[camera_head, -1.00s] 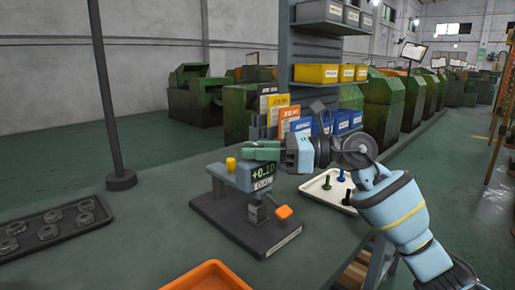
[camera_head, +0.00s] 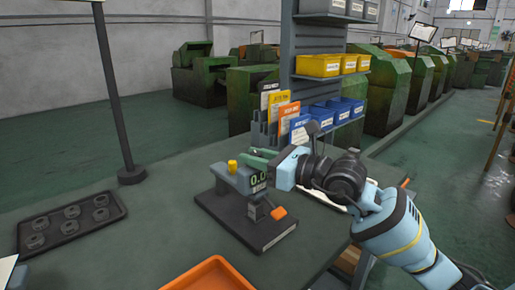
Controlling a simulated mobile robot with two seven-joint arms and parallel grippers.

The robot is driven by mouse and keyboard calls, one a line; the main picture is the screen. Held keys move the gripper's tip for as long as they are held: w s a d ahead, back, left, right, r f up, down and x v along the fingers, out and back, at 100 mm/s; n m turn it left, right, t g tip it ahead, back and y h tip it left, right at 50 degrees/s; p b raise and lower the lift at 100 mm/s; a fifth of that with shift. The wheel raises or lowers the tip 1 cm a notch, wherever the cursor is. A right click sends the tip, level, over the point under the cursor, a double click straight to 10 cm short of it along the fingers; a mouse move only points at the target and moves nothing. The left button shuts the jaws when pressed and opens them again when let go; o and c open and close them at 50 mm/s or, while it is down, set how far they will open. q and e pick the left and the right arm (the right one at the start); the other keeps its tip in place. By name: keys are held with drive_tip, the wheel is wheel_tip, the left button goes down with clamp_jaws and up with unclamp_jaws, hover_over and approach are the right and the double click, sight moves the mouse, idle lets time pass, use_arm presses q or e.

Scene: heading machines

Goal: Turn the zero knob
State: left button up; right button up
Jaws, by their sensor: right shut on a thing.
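The gauge (camera_head: 233,181) is a blue-grey bench instrument on a dark base plate (camera_head: 262,233), with a green-digit display (camera_head: 258,179) on its front. The display reads 0.0 in its visible part; my right arm covers the rest. A yellow knob (camera_head: 232,166), which I take as the zero knob, stands on top at the left. My right gripper (camera_head: 247,160) comes in from the right with its green fingers shut at the gauge's top, by the yellow knob; the exact contact is hard to see. An orange lever (camera_head: 278,213) sticks out below. My left gripper is not in view.
A dark tray with several ring parts (camera_head: 70,224) lies at the left. An orange bin (camera_head: 207,276) is at the front. A dark post (camera_head: 113,95) stands behind the tray. A shelf rack with yellow bins (camera_head: 318,65) and blue bins (camera_head: 325,112) stands behind the gauge.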

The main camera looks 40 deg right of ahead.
idle(0.6)
drive_tip(key=o, duration=1)
drive_tip(key=shift+c, duration=0.2)
drive_tip(key=b+v, duration=0.1)
drive_tip(key=v, duration=0.6)
drive_tip(key=shift+s, duration=0.45)
